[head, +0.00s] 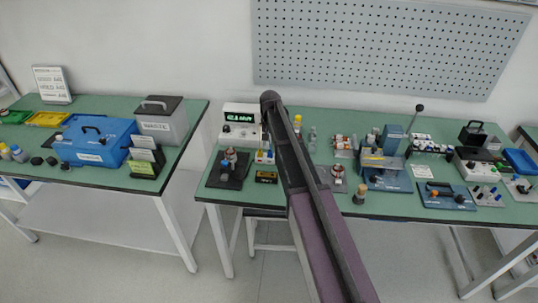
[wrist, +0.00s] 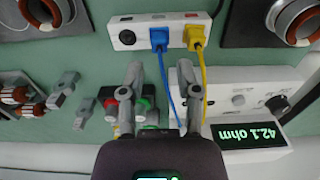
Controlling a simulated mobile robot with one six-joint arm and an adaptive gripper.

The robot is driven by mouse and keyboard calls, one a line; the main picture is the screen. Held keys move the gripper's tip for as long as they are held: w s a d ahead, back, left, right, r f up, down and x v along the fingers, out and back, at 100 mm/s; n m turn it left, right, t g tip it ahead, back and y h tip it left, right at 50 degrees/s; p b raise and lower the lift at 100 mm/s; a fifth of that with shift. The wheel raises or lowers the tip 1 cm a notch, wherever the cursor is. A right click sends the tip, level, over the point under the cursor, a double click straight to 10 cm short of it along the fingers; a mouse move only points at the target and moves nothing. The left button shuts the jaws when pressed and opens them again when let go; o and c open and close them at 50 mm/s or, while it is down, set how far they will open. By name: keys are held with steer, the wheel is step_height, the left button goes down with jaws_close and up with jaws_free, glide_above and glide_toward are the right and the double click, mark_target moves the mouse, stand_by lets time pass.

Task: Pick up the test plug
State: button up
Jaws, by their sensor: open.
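A blue plug (wrist: 160,38) and a yellow plug (wrist: 197,33) sit side by side on a white strip (wrist: 127,19) in the wrist view. Each has a cable of its own colour running down toward a white meter. I cannot tell which one is the test plug. My gripper (wrist: 160,78) is open, with nothing between its fingers. Its fingertips point toward the strip, apart from both plugs in the picture. In the head view the strip (head: 265,157) appears small beside my arm, and my gripper cannot be made out there.
The white meter (wrist: 240,100) reads 42.1 ohm, to the right of the fingers. Red and green terminals (wrist: 125,95) show close to the left finger. Grey clips (wrist: 65,88) lie further left. Copper-ringed stators (wrist: 295,18) stand at both upper corners. The green bench (head: 228,197) is crowded.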

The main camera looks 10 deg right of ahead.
mark_target(270, 150)
steer(key=shift+f+b, duration=2.45)
steer(key=shift+f, duration=0.15)
jaws_close()
